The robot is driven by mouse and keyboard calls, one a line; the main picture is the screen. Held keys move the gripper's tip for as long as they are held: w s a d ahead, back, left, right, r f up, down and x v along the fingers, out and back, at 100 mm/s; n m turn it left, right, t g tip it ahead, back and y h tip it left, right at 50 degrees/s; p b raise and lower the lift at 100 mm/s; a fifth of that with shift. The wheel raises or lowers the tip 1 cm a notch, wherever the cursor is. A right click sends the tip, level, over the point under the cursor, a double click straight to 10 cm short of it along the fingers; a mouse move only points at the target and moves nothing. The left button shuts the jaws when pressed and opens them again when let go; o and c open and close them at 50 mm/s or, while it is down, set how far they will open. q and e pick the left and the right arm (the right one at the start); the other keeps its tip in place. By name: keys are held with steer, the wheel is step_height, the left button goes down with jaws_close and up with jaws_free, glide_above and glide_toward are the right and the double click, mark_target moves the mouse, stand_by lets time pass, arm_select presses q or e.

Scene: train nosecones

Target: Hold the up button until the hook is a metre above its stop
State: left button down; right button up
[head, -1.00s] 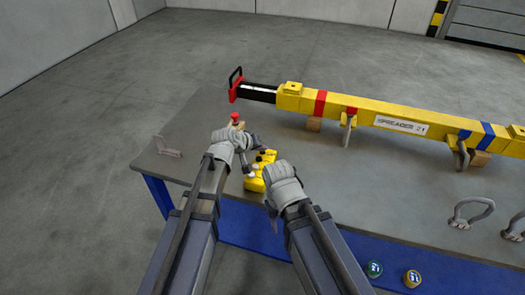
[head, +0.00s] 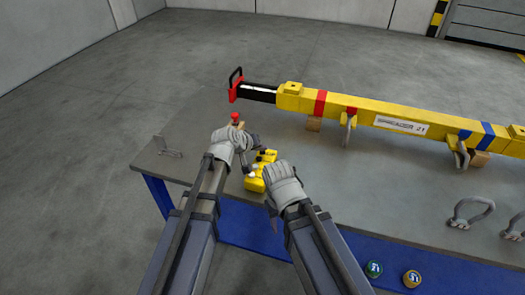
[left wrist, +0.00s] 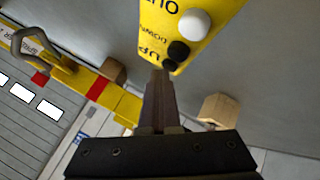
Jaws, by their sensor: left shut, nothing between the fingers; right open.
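The yellow pendant (head: 254,184) is near the table's left end, between my grippers. In the left wrist view the pendant (left wrist: 158,30) shows a white button (left wrist: 194,23), a black button marked DOWN (left wrist: 178,50) and a black up button (left wrist: 170,66). My left gripper (head: 254,142) is shut and empty. In the left wrist view its tip (left wrist: 165,76) is at the up button; whether it presses cannot be told. My right gripper (head: 270,186) is open at the pendant's near side, its fingers mostly hidden. The hook is not in view.
A long yellow spreader beam (head: 370,117) lies on wooden blocks across the grey table (head: 340,200). A small red knob (head: 235,117) is just beyond my left gripper. Shackles (head: 470,211) lie at the right. A grey bracket (head: 168,148) lies at the left edge.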

mark_target(261, 155)
stand_by(0.4)
arm_select(q)
steer(key=shift+r+p, duration=0.85)
steer(key=shift+p, duration=0.05)
steer(key=shift+r, duration=0.1)
step_height(261, 155, up, 5)
steer(key=p, duration=0.5)
